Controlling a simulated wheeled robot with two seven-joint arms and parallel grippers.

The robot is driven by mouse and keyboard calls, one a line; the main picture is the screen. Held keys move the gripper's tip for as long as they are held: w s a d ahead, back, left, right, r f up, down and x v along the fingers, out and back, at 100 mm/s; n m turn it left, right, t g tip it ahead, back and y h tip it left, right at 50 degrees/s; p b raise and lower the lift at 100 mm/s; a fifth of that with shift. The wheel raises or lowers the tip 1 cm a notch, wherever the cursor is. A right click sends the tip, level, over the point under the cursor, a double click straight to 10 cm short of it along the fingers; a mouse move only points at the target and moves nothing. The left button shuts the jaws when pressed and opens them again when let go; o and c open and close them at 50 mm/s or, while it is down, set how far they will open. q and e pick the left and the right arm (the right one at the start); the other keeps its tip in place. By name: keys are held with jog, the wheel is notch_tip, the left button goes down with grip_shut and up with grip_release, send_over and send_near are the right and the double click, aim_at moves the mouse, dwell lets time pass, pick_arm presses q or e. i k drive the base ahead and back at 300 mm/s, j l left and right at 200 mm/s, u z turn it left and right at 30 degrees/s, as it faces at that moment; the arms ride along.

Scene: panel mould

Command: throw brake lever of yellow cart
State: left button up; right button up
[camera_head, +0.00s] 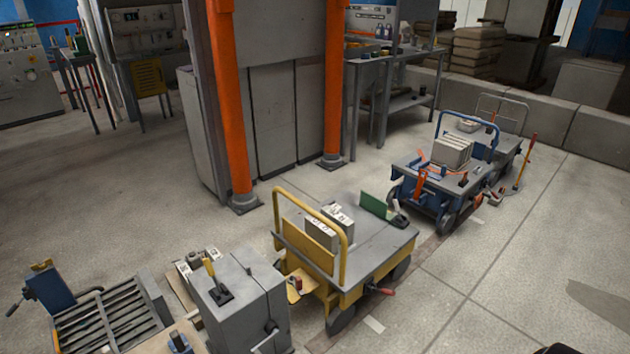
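The yellow cart (378,246) stands in the middle foreground, with a grey deck, a yellow push frame at its left end and dark wheels. A short lever with a red handle (385,291) sticks out low on its near side, beside a wheel; it looks like the brake lever and lies close to level. Pale boxes (322,234) and a green plate (376,206) are on the deck. I cannot make out either gripper. A small dark shape (557,349) at the bottom edge is too cut off to identify.
A grey cabinet (240,297) with a yellow-handled lever stands close to the cart's left. A blue cart (430,185) stands behind, near an upright orange lever (526,160). An orange-posted frame (238,130) rises at the back. The floor right of the yellow cart is clear.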

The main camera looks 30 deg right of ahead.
aim_at(391, 293)
jog(key=z, duration=1.35)
